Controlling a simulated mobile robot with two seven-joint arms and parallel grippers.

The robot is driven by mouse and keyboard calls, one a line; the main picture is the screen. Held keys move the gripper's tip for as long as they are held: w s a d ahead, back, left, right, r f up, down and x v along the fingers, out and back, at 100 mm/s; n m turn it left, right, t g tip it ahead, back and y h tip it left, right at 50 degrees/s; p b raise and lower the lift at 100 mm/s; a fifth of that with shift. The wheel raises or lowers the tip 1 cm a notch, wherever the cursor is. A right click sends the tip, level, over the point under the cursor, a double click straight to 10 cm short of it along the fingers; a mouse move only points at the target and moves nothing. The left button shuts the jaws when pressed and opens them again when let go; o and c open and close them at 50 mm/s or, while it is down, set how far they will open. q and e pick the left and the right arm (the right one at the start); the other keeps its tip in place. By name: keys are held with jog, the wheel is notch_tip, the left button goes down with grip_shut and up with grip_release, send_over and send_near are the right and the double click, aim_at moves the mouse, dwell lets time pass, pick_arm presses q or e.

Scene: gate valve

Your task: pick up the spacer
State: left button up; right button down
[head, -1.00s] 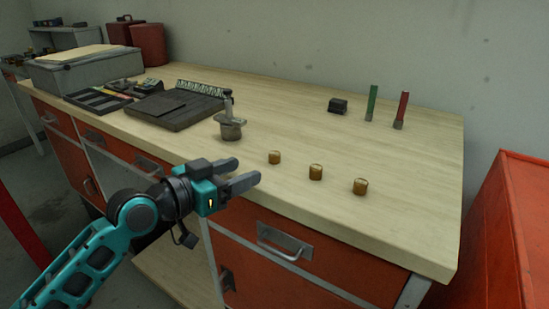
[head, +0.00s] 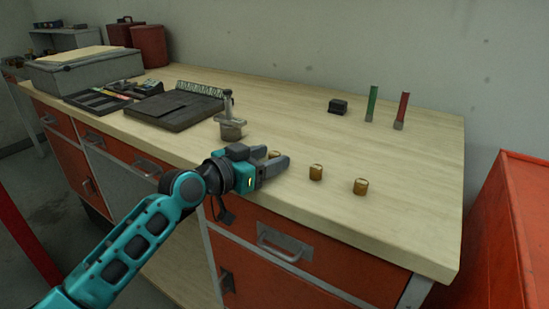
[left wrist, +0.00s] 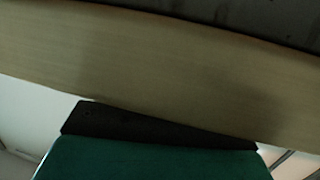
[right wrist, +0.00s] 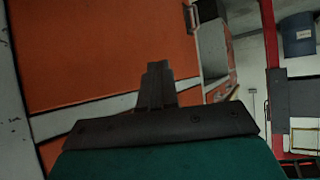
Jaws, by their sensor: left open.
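Three small brass cylinders stand near the front of the bench; I cannot tell for certain which is the spacer. The left one (head: 274,154) is partly hidden by my left gripper. The middle one (head: 316,172) and the right one (head: 360,186) stand clear of it. My left gripper (head: 272,158) is open, its fingers pointing right at the left cylinder, which shows between them. I cannot tell whether they touch it. The left wrist view shows only bench and the gripper's base, no fingertips. My right gripper (right wrist: 156,68) shows in the right wrist view, fingers together, before an orange panel.
A grey metal valve part (head: 231,127) stands close behind the left gripper. A black block (head: 338,106), a green rod (head: 371,104) and a red rod (head: 401,111) stand farther back. A dark tray (head: 175,110) lies at left. The bench's right part is clear.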

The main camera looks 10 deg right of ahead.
pick_arm(q)
jog(key=shift+c, duration=0.3)
grip_shut()
jog(key=shift+r, duration=0.15)
